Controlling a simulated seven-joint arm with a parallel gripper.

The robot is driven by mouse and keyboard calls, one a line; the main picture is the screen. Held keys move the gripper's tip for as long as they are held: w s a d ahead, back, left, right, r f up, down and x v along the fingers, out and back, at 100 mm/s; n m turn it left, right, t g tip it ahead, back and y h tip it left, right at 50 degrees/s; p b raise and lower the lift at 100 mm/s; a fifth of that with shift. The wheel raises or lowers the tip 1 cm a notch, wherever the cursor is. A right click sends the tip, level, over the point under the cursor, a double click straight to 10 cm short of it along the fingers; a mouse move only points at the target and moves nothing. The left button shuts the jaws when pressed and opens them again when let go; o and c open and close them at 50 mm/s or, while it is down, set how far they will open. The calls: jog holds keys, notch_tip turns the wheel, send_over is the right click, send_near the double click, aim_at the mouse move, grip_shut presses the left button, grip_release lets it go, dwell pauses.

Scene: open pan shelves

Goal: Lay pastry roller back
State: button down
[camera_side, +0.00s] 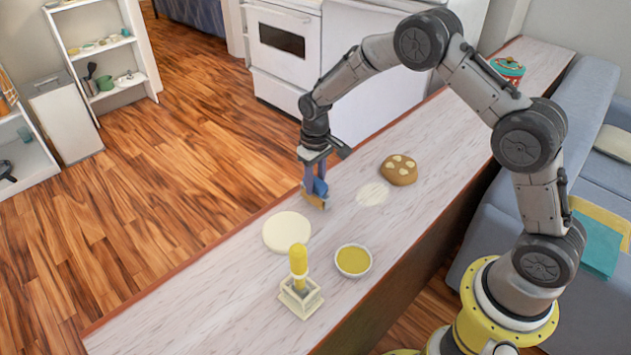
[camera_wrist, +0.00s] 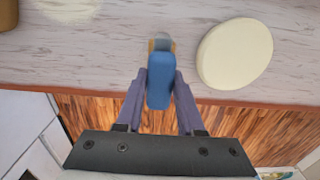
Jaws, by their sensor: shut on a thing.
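My gripper (camera_side: 315,183) is shut on the blue handle of a small tool, which I take to be the pastry roller (camera_side: 320,188). The tool's tan and orange end points down toward the counter, near the counter's far edge. In the wrist view the blue handle of the roller (camera_wrist: 159,90) sits between the fingers of my gripper (camera_wrist: 160,78), with a tan and grey end beyond it. I cannot tell whether that end touches the counter. A flat round of pale dough (camera_side: 287,232) lies left of the gripper; the dough (camera_wrist: 235,53) also shows in the wrist view.
A cream stand (camera_side: 300,298) with an upright yellow-handled piece (camera_side: 298,259) stands front left. A bowl of yellow filling (camera_side: 353,260) is beside it. Bare counter lies between.

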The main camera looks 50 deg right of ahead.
jog(key=shift+f, duration=0.65)
dwell(0.9)
jog(key=shift+c, duration=2.2)
grip_release()
jog(key=shift+r, duration=0.1)
jog(key=shift+r, duration=3.9)
notch_tip(320, 180, up, 14)
